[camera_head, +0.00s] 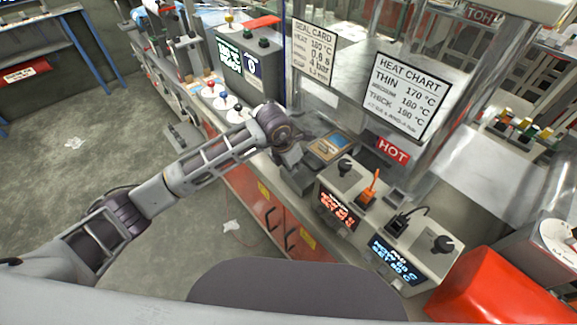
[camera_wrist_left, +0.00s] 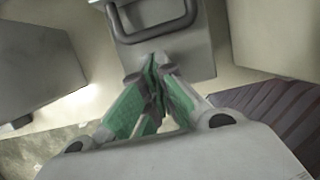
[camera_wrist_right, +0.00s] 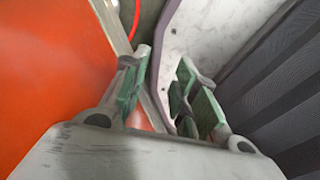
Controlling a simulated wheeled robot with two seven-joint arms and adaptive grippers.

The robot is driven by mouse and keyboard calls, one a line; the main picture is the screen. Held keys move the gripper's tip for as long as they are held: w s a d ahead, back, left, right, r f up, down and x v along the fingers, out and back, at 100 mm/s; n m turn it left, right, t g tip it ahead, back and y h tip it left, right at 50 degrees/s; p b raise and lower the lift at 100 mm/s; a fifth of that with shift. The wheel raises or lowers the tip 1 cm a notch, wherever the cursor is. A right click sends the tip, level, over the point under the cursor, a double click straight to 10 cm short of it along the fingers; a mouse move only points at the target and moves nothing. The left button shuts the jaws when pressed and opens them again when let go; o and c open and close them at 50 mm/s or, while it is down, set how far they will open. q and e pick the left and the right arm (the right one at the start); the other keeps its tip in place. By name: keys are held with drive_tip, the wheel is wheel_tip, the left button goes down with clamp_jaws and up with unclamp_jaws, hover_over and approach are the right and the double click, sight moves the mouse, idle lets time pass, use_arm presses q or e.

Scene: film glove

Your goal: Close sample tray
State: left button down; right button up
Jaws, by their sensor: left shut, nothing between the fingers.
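The sample tray (camera_head: 332,147) appears in the head view as a shallow grey-framed tray with a tan surface, on the bench under the heat chart. In the left wrist view a grey front plate (camera_wrist_left: 170,58) with a dark bar handle (camera_wrist_left: 155,34) is just ahead of the fingertips; I take it to be the tray's front. My left gripper (camera_head: 292,158) is shut and empty, its tips at the lower edge of that plate. I cannot tell whether they touch it. My right gripper (camera_wrist_right: 162,75) is open and empty, beside an orange surface.
Control boxes (camera_head: 338,205) with knobs, displays and an orange lever stand right of the left gripper. A red rounded object (camera_head: 505,297) is at the lower right. A HOT sign (camera_head: 392,150) hangs behind. Open floor (camera_head: 150,240) lies left of the bench.

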sight(303, 163)
use_arm(q)
drive_tip(key=shift+w+d+f, duration=0.1)
drive_tip(key=shift+w+d, duration=0.25)
drive_tip(key=shift+d, duration=0.05)
use_arm(e)
drive_tip(key=shift+r, duration=0.2)
drive_tip(key=shift+a, duration=0.2)
